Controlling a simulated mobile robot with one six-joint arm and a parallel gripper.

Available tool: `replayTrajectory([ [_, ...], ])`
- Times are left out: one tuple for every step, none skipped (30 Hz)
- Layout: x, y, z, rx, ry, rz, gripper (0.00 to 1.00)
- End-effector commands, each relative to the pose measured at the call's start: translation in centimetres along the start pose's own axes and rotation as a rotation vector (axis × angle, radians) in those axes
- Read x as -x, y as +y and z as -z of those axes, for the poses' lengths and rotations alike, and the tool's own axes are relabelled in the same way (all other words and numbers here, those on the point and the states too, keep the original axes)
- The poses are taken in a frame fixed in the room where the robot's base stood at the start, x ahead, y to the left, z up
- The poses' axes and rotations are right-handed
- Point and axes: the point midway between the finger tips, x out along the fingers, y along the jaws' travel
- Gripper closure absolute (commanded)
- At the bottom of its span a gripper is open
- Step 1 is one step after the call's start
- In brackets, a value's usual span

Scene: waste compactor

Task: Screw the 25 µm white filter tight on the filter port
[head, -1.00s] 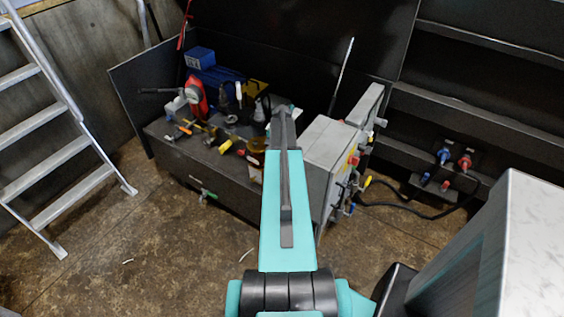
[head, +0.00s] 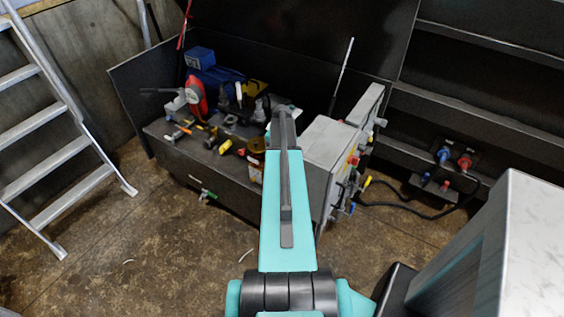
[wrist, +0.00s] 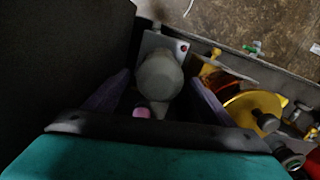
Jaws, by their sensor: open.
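A pale, rounded, whitish piece (wrist: 158,76), which looks like the white filter, sits between the two fingers of my gripper (wrist: 160,84) in the wrist view. The fingers stand open on either side of it, and I cannot tell whether either touches it. A light plate with a red dot (wrist: 183,48) lies just behind the piece. The filter port's thread and any micron marking cannot be made out. In the head view my own arm hides the gripper and the filter.
The dark workbench (head: 215,170) carries several tools and a red round device (head: 196,97). A grey cabinet (head: 328,143) stands close right of my arm. In the wrist view, a yellow round part (wrist: 255,108) lies right of the fingers and a dark wall (wrist: 65,60) left.

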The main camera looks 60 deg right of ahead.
Motion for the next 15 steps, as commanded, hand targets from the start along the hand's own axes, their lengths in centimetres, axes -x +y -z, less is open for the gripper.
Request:
replayTrajectory([
  [0.00, 0.00, 0.00, 0.028, 0.000, 0.000, 0.23],
  [0.00, 0.00, 0.00, 0.048, 0.000, 0.000, 0.23],
  [0.00, 0.00, 0.00, 0.075, 0.000, 0.000, 0.23],
  [0.00, 0.00, 0.00, 0.094, 0.000, 0.000, 0.23],
  [0.00, 0.00, 0.00, 0.114, 0.000, 0.000, 0.23],
  [0.00, 0.00, 0.00, 0.141, 0.000, 0.000, 0.23],
  [0.00, 0.00, 0.00, 0.160, 0.000, 0.000, 0.23],
  [0.00, 0.00, 0.00, 0.180, 0.000, 0.000, 0.23],
  [0.00, 0.00, 0.00, 0.206, 0.000, 0.000, 0.23],
  [0.00, 0.00, 0.00, 0.226, 0.000, 0.000, 0.23],
  [0.00, 0.00, 0.00, 0.245, 0.000, 0.000, 0.23],
  [0.00, 0.00, 0.00, 0.272, 0.000, 0.000, 0.23],
  [0.00, 0.00, 0.00, 0.292, 0.000, 0.000, 0.23],
  [0.00, 0.00, 0.00, 0.310, 0.000, 0.000, 0.23],
  [0.00, 0.00, 0.00, 0.334, 0.000, 0.000, 0.23],
])
